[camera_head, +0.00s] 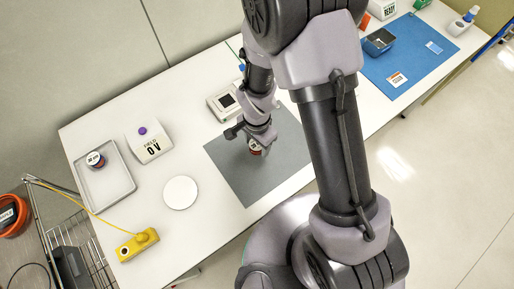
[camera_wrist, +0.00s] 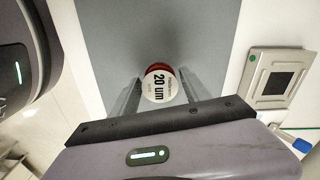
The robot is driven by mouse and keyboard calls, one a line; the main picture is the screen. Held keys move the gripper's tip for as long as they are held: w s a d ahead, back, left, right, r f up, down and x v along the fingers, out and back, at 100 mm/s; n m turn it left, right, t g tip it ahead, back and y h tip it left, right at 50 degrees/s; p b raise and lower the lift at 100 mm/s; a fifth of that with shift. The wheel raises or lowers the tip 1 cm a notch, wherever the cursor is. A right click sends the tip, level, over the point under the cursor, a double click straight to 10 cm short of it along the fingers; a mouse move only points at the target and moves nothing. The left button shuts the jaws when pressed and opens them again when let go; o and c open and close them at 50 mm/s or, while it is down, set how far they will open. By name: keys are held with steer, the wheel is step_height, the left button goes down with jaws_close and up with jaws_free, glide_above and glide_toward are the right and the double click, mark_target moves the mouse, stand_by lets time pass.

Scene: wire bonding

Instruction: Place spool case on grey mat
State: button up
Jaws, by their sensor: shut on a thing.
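The spool case (camera_wrist: 159,86) is a small round case with a white top label reading "20 um" and a dark red side. In the wrist view it sits between the two fingers of my gripper (camera_wrist: 160,95), which is shut on it. The grey mat (camera_wrist: 110,40) lies below and around it. In the head view my gripper (camera_head: 256,145) is over the grey mat (camera_head: 250,180), and the spool case (camera_head: 255,149) shows partly under the fingers. I cannot tell whether the case touches the mat.
A white device with a dark screen (camera_head: 226,101) stands beside the mat's far left edge. A white disc (camera_head: 180,192), a white box (camera_head: 149,143), a grey tray (camera_head: 107,195) with another spool case (camera_head: 95,159), and a yellow device (camera_head: 138,244) are to the left. A blue mat (camera_head: 405,70) lies right.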

mark_target(257, 149)
steer(key=shift+f+b, duration=0.75)
steer(key=shift+f, duration=1.15)
steer(key=o, duration=1.5)
steer(key=shift+o, duration=0.2)
step_height(257, 149, up, 12)
steer(key=p, duration=0.4)
steer(key=shift+r, duration=0.25)
steer(key=d+r+n+t+y, duration=0.15)
steer(key=d+r, duration=0.25)
steer(key=r, duration=0.9)
steer(key=s+d+r+n+t, duration=0.1)
steer(key=s+d+r+t, duration=0.1)
steer(key=s+r, duration=0.3)
steer(key=s+d+r+n+t, duration=0.2)
steer(key=s+r, duration=0.3)
steer(key=r, duration=0.4)
steer(key=shift+d, duration=0.6)
